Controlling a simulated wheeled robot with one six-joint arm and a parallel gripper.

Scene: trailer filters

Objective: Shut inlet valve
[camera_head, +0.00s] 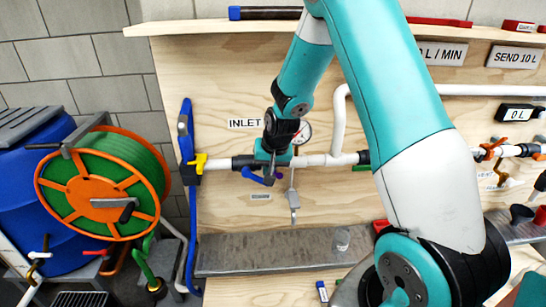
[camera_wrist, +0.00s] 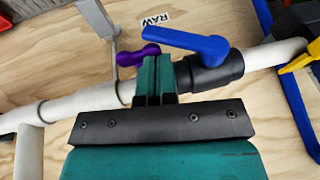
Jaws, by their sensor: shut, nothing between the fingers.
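The inlet valve is on the white pipe below the INLET sign (camera_head: 245,123). Its blue lever (camera_head: 253,176) slants below the pipe, at an angle to it. In the wrist view the blue lever (camera_wrist: 185,42) reaches from the black valve body (camera_wrist: 214,70) past my fingertips. My gripper (camera_head: 270,172) is in front of the pipe, right beside the lever. In the wrist view my gripper (camera_wrist: 157,75) is shut and empty, its teal fingers together. I cannot tell whether they touch the lever. A small purple knob (camera_wrist: 140,56) is beside the fingers.
A yellow-handled valve (camera_head: 200,162) on a blue hose is to the left. A metal ledge (camera_head: 250,254) runs below. An orange hose reel (camera_head: 100,185) stands at left.

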